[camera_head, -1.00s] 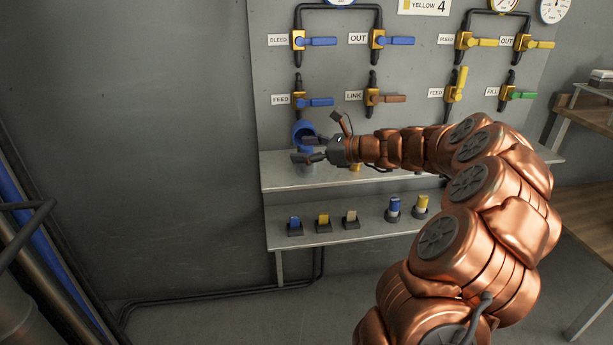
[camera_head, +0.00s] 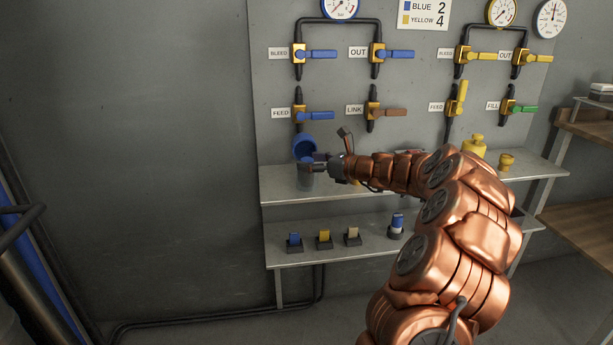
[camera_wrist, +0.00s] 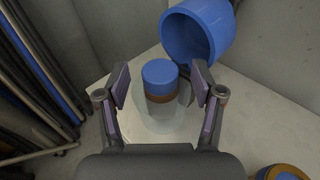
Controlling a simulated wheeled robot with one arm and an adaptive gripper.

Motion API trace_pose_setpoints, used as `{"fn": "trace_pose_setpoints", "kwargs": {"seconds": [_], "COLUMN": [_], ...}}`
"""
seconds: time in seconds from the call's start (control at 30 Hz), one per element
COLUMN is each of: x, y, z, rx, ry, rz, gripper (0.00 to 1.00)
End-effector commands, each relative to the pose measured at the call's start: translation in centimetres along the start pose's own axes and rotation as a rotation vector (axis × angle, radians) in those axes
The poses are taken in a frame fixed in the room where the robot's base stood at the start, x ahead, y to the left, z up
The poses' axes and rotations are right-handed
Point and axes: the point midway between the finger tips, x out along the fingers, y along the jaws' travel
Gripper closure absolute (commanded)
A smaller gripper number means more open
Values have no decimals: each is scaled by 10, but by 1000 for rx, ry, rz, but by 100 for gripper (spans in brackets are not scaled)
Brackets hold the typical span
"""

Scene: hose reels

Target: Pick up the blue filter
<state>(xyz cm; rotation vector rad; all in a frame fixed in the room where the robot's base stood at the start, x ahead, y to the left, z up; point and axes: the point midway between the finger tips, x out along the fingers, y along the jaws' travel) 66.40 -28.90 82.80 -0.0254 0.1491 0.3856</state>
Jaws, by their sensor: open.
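A blue-topped cylinder with a brown band, which looks like the blue filter (camera_wrist: 159,73), stands upright in a clear cup (camera_wrist: 164,118) in the wrist view. My gripper (camera_wrist: 160,84) is open, with one finger on each side of the blue top and visible gaps beside it. In the head view my gripper (camera_head: 316,162) is at the left end of the upper shelf, just below a blue housing (camera_head: 303,147). The cup (camera_head: 305,181) shows there as a greyish shape; the filter is not clearly visible.
The blue housing (camera_wrist: 197,33) hangs open just behind the filter in the wrist view. The upper shelf (camera_head: 277,185) also holds yellow parts (camera_head: 475,146). The lower shelf (camera_head: 282,258) holds several small blocks and another blue-topped piece (camera_head: 397,220). Valves line the panel above.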

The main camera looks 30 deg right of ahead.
Motion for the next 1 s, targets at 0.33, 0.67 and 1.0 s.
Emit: {"fn": "trace_pose_setpoints", "kwargs": {"seconds": [0.33,0.67,1.0], "x": [4,4,4], "y": [0,0,0], "z": [1,1,1], "rx": [-2,-3,-3], "ry": [0,0,0], "rz": [-1,-1,-1], "gripper": [37,71,93]}}
